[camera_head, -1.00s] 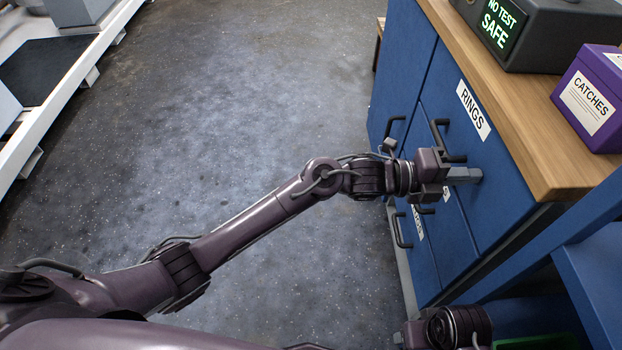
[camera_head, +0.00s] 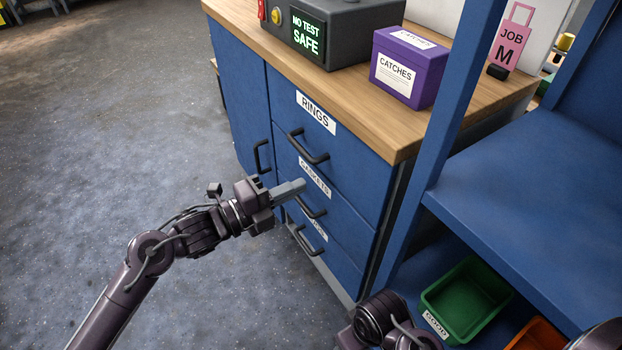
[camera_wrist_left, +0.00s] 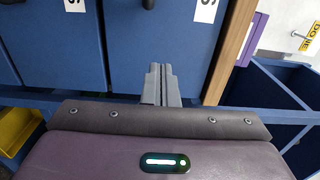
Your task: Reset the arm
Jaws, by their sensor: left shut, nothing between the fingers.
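My left gripper (camera_head: 298,185) is in front of the blue drawer cabinet (camera_head: 245,110), near its drawer fronts. Its grey fingers are together with nothing between them. They also show in the left wrist view (camera_wrist_left: 159,84), pointing at the blue fronts. In the head view the fingers overlap the drawer labelled GASKETS, partly covering it; I cannot tell whether they touch it. The RINGS drawer above appears closed. Part of my right arm (camera_head: 385,322) shows at the bottom edge; its fingers are not visible.
On the wooden top (camera_head: 350,105) stand a grey tester (camera_head: 345,35) reading NO TEST SAFE and a purple CATCHES box (camera_head: 408,68). A blue shelf rack (camera_head: 540,180) at the right holds a green bin (camera_head: 462,300) and an orange bin (camera_head: 537,335).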

